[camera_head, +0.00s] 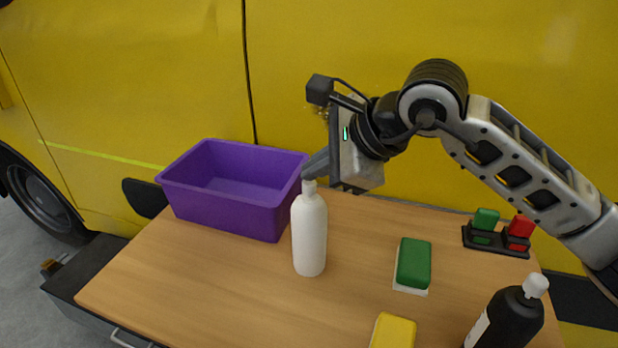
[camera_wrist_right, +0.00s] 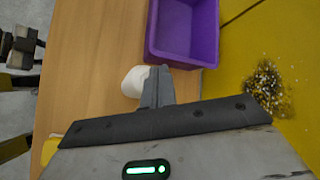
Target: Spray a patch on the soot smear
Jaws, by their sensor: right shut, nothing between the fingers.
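The soot smear (camera_wrist_right: 268,88) is a dark, speckled patch on the yellow panel in the wrist view. In the head view only a bit of it (camera_head: 322,112) shows behind my right gripper. My right gripper (camera_head: 308,168) is shut and empty, pointing left just above the white bottle (camera_head: 309,235); its fingertips (camera_wrist_right: 160,75) overlap the bottle in the wrist view. The white bottle stands upright on the table. A black bottle (camera_head: 508,320) with a white cap and pale label stands at the lower right, partly cut off. My left gripper does not show.
A purple bin (camera_head: 225,214) stands at the table's back left. A green-and-white sponge (camera_head: 412,264), a yellow block (camera_head: 393,332) and a black holder (camera_head: 496,240) with green and red pieces are to the right. The wooden table's (camera_head: 190,280) front left is clear.

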